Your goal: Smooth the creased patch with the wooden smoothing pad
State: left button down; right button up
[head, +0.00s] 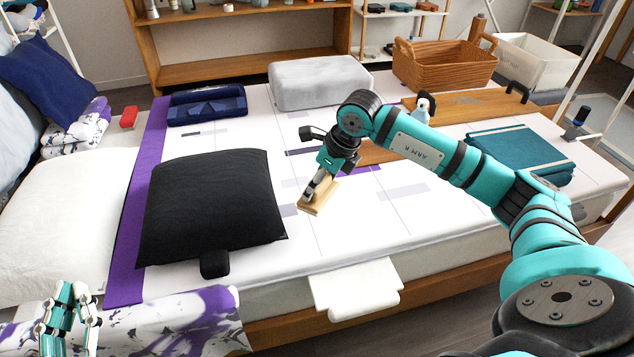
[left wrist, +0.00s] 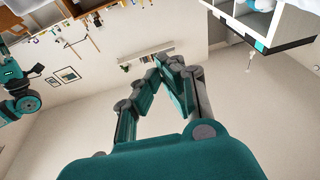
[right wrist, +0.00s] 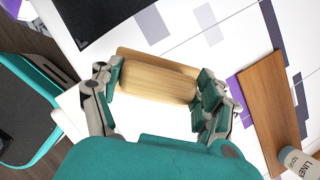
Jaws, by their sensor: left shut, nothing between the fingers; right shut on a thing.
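The wooden smoothing pad (head: 315,203) is a pale block held over the white sheet (head: 345,222), right of the black cushion. My right gripper (head: 325,182) is shut on it; in the right wrist view the fingers grip both ends of the pad (right wrist: 158,78). The pad is tilted in the head view; I cannot tell whether it touches the sheet. Grey and purple rectangles (head: 403,191) mark the sheet, and I cannot tell which area is creased. My left gripper (head: 75,292) is low at the left, shut and empty; it also shows in the left wrist view (left wrist: 165,65).
A black cushion (head: 210,205) lies left of the pad. A grey block (head: 320,82), navy folded cloth (head: 207,105), wicker basket (head: 445,65), wooden board (head: 470,104), bottle (head: 424,107) and teal folded cloth (head: 520,153) surround the open middle. A white flap (head: 355,288) hangs at the front edge.

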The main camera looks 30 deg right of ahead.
pick_arm(q)
jog(key=shift+w+a+f+g+y+p, duration=0.15)
jog(key=shift+a+f+g+p, duration=0.1)
jog(key=shift+f+g, duration=0.5)
jog(key=shift+s+a+f+g+y+p, duration=0.2)
jog(key=shift+f+g, duration=0.25)
jog(key=shift+f, duration=0.55)
pick_arm(e)
jog(key=shift+r, duration=0.65)
jog(key=o, duration=0.5)
jog(key=shift+c, duration=0.2)
jog(key=c, duration=0.6)
